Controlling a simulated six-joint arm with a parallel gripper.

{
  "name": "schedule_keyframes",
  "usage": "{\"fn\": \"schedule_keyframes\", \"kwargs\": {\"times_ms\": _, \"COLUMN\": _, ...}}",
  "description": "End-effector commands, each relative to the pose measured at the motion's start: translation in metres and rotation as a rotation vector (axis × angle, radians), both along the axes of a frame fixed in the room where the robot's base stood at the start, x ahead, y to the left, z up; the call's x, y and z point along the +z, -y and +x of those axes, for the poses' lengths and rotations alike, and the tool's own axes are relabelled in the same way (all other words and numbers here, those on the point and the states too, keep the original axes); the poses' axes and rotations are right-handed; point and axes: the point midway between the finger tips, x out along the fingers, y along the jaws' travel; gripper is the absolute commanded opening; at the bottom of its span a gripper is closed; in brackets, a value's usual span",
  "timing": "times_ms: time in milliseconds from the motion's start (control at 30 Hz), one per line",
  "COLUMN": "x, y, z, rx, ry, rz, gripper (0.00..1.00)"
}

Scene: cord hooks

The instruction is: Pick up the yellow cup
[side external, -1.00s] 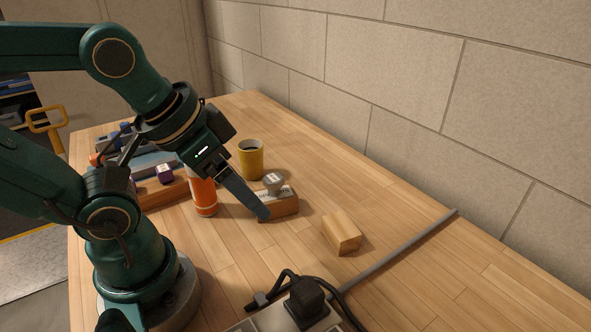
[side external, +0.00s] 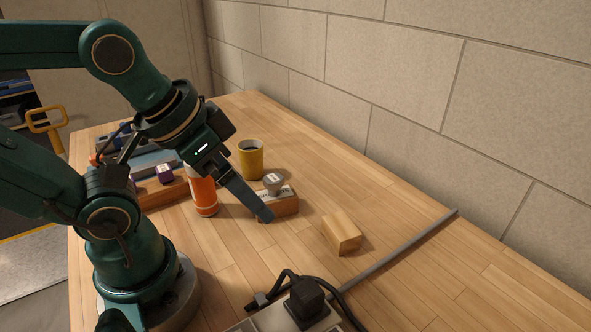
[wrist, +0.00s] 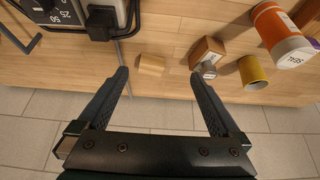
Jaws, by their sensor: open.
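The yellow cup (side external: 251,160) stands upright on the wooden table, behind my gripper (side external: 266,216) in the side view, and its dark inside shows. In the wrist view the cup (wrist: 254,73) is at the right, outside my right-hand finger. My gripper (wrist: 160,73) is open and its fingers are spread wide with nothing held. In the side view its fingers slant down in front of the block with the grey knob, apart from the cup, and overlap so that only one shows clearly.
A wooden block with a grey knob (side external: 274,182) stands between gripper and cup. An orange can (side external: 204,194) is left of it. A plain wooden block (side external: 341,233) lies to the right. A power strip with a black plug (side external: 305,299) and cord is at the front. A wall runs behind.

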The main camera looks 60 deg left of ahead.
Motion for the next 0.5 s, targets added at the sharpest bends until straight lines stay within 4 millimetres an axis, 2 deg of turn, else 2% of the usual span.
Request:
{"fn": "schedule_keyframes", "kwargs": {"times_ms": 267, "x": 0.049, "y": 0.0, "z": 0.001, "rx": 0.0, "ry": 0.008, "rz": 0.0, "gripper": 1.0}}
{"fn": "schedule_keyframes", "kwargs": {"times_ms": 500, "x": 0.025, "y": -0.07, "z": 0.016, "rx": -0.301, "ry": -0.193, "rz": 0.491, "gripper": 1.0}}
